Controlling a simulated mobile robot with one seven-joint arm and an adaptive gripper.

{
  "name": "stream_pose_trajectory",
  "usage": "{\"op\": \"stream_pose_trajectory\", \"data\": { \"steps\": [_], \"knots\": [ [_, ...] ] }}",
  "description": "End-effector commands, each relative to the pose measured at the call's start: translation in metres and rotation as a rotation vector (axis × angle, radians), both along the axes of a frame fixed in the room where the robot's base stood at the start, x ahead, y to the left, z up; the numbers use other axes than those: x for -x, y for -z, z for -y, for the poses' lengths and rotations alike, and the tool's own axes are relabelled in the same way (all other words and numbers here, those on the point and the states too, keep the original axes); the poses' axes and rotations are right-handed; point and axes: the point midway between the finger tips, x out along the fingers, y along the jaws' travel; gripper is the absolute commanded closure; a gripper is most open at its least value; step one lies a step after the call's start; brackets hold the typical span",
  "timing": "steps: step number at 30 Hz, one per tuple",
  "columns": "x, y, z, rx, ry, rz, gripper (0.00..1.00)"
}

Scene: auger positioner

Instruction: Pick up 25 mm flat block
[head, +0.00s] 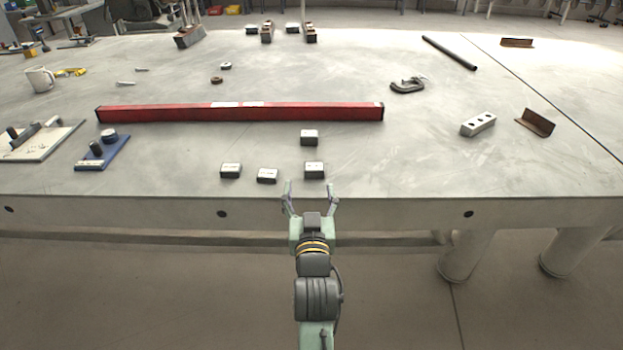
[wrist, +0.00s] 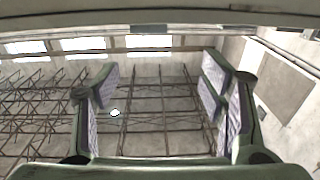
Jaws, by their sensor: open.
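Several small dark blocks with pale tops lie on the grey table near its front edge in the head view. One block (head: 314,170) is just beyond my gripper, one (head: 309,137) is farther back, and two (head: 231,171) (head: 267,175) are to the left. I cannot tell which is the 25 mm flat block, as the labels are too small to read. My gripper (head: 311,192) is open and empty at the table's front edge, short of the nearest block. In the wrist view its fingers (wrist: 160,95) are spread, with only roof and windows between them.
A long red beam (head: 240,112) lies across the table behind the blocks. A C-clamp (head: 408,85), a drilled block (head: 478,124) and a rusty angle piece (head: 536,122) are to the right. A blue fixture (head: 103,152) is at left. The table right of the blocks is clear.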

Motion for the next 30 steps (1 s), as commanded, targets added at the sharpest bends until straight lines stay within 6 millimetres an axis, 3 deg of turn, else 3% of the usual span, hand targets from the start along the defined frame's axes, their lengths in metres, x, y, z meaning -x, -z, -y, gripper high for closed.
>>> {"op": "stream_pose_trajectory", "data": {
  "steps": [5,12,19,30],
  "knots": [
    [-0.004,0.014,0.015,0.006,0.031,-0.038,0.35],
    [-0.041,0.013,0.014,0.006,0.030,-0.038,0.35],
    [-0.059,0.013,0.013,0.006,0.029,-0.036,0.35],
    [-0.105,0.014,0.012,0.006,0.029,-0.037,0.35]
  ]
}}
